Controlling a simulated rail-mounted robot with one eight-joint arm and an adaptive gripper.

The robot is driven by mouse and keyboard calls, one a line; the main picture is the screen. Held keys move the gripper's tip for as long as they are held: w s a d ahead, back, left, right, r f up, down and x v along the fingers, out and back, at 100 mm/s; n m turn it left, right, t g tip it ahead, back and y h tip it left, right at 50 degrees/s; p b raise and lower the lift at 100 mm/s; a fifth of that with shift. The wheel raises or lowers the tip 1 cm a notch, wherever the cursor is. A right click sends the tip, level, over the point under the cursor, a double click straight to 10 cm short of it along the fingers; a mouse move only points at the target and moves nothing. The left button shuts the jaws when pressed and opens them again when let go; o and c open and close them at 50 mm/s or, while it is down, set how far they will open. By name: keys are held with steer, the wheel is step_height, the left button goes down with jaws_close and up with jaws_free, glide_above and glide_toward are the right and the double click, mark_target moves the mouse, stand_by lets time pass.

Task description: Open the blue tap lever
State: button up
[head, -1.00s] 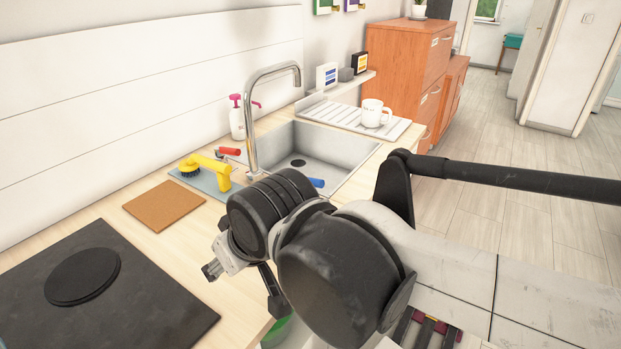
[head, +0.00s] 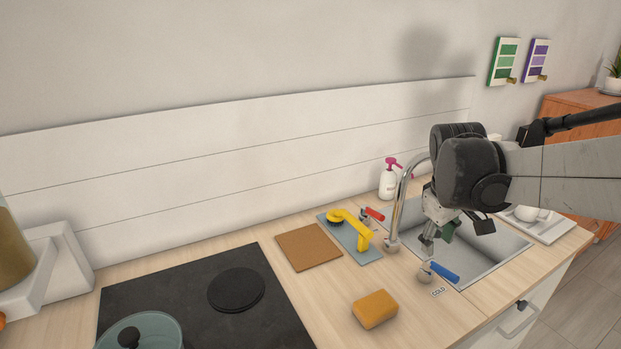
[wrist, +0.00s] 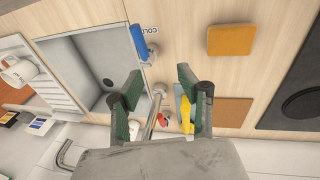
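The blue tap lever (head: 444,272) sits on the counter at the front left corner of the sink, beside a COLD label (head: 439,292). It also shows near the top of the wrist view (wrist: 140,40). My gripper (head: 430,246) hangs above the counter and sink edge, close to the blue lever and apart from it. In the wrist view my gripper (wrist: 160,78) is open, its two green-padded fingers spread with nothing held. The blue lever lies beyond the fingertips. The curved metal spout (head: 399,195) and the red lever (head: 374,213) stand behind, left of my gripper.
A yellow sponge (head: 375,309) lies on the counter left of the blue lever. A yellow brush (head: 352,232), a cork board (head: 308,246) and a black hob (head: 205,300) are farther left. The sink basin (head: 490,247) and a soap bottle (head: 388,180) are nearby.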

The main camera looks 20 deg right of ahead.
mark_target(448, 272)
steer(key=d+p, duration=0.1)
steer(key=d, duration=0.4)
steer(key=shift+g, duration=0.4)
steer(key=f, duration=0.4)
steer(key=d+f, duration=0.1)
steer(key=f, duration=0.3)
steer(key=w+d+f, duration=0.1)
steer(key=f, duration=0.3)
steer(key=shift+f, duration=0.4)
jaws_close()
